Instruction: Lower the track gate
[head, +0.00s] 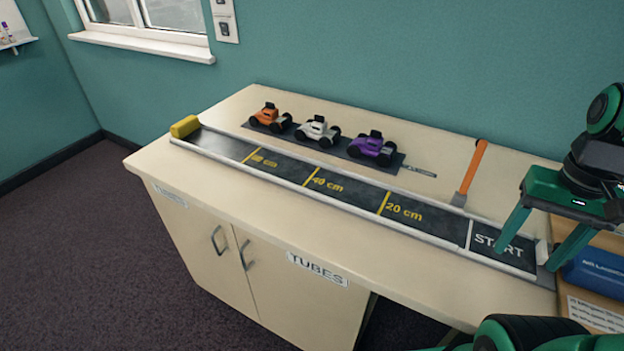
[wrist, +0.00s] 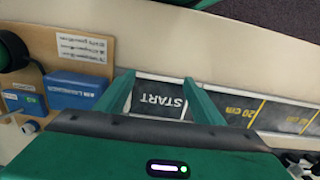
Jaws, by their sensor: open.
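The track gate (head: 473,172) is an orange bar with a grey lower part, standing raised at the far edge of the track, near the START section. I cannot make it out in the wrist view. The dark track (head: 345,185) runs along the table with yellow distance marks; its START section also shows in the wrist view (wrist: 158,104). My gripper (head: 541,240) is open and empty, above the START end, to the right of the gate. In the wrist view its two green fingers (wrist: 162,98) are spread with the START section between them.
Orange, white and purple toy cars (head: 318,131) stand on a dark strip behind the track. A yellow block (head: 185,127) is at the track's far left end. A blue box (head: 597,271) and a board with paper notes (wrist: 85,48) are by the START end.

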